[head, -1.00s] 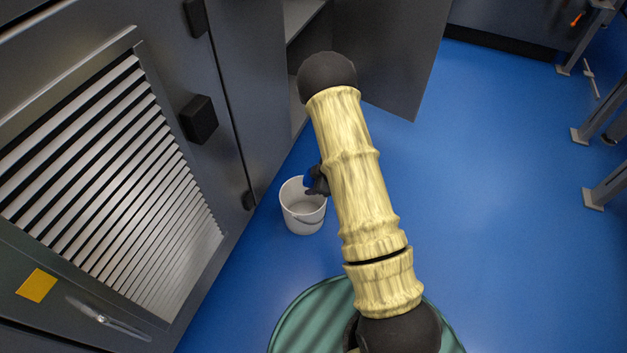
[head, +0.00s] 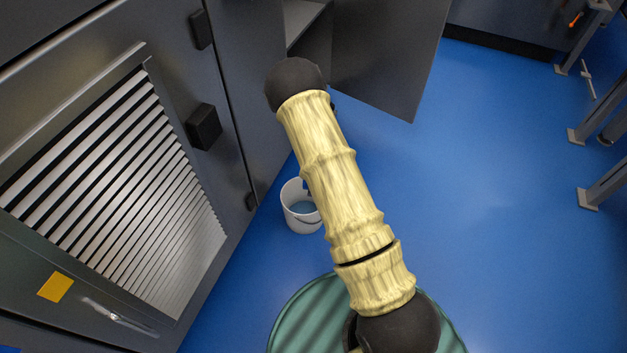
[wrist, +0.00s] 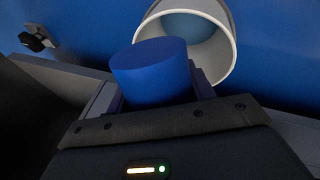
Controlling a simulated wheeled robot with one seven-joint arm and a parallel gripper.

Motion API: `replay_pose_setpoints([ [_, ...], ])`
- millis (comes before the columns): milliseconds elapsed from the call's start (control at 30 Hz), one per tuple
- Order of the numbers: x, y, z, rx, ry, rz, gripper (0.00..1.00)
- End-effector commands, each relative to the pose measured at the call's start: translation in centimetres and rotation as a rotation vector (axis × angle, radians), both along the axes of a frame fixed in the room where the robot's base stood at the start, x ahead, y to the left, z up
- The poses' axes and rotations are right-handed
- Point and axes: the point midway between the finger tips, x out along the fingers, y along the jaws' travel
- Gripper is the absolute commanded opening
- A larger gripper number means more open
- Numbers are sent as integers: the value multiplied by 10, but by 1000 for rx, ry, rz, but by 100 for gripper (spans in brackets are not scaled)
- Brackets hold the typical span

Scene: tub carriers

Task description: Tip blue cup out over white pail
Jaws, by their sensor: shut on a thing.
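The white pail (head: 304,222) stands on the blue floor beside the cabinet in the head view, partly covered by my arm. Its inside shows a blue-grey surface. In the wrist view the pail (wrist: 226,68) lies just beyond the cup, its mouth visible with a blue surface inside. My gripper (wrist: 152,88) is shut on the blue cup (wrist: 150,75), with a finger at each side. One flat blue end of the cup shows; I cannot tell whether it is the base. In the head view my arm hides the gripper and cup.
A grey cabinet with a louvred panel (head: 120,190) fills the left, and an open cabinet door (head: 388,60) stands behind my arm. A green ribbed round thing (head: 300,318) is at the front. Metal legs (head: 590,198) stand at right. The floor between is clear.

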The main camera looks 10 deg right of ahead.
Motion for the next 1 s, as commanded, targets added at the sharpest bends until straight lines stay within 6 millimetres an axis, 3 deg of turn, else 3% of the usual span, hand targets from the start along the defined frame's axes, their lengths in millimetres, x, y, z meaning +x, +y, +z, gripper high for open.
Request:
replay_pose_setpoints([
  [567, 1, 1, 6, -161, 50, -1, 23],
  [1000, 1, 2, 6, -174, 53, 0, 23],
])
